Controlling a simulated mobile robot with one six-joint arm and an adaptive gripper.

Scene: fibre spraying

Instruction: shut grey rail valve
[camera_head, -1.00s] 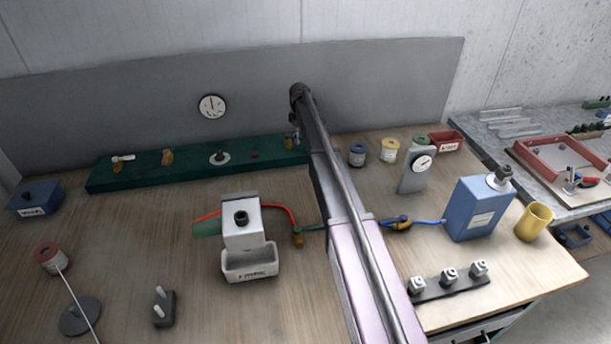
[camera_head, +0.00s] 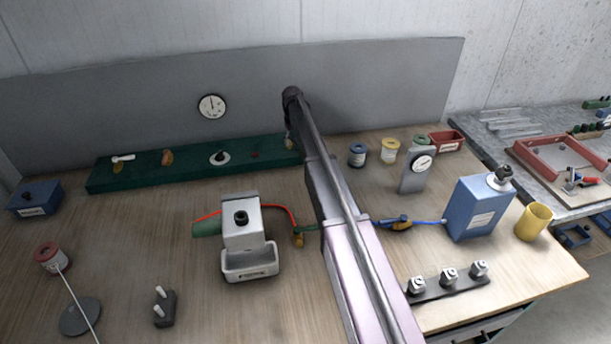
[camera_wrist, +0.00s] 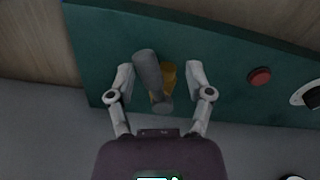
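The grey rail valve shows in the wrist view, with a thick grey lever (camera_wrist: 148,70) over a brass body (camera_wrist: 168,76). It is mounted on the dark green rail (camera_wrist: 107,57), which also shows in the head view (camera_head: 140,179). My gripper (camera_wrist: 160,70) is open, with one finger on each side of the lever and brass body. A gap shows between each finger and the valve. In the head view my arm reaches to the rail's right end and mostly hides the valve and the gripper.
A red button (camera_wrist: 260,77) and a black-and-white knob (camera_wrist: 309,95) sit along the same rail. A grey backboard (camera_head: 130,100) rises behind. A white box device (camera_head: 242,231) stands left of my arm.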

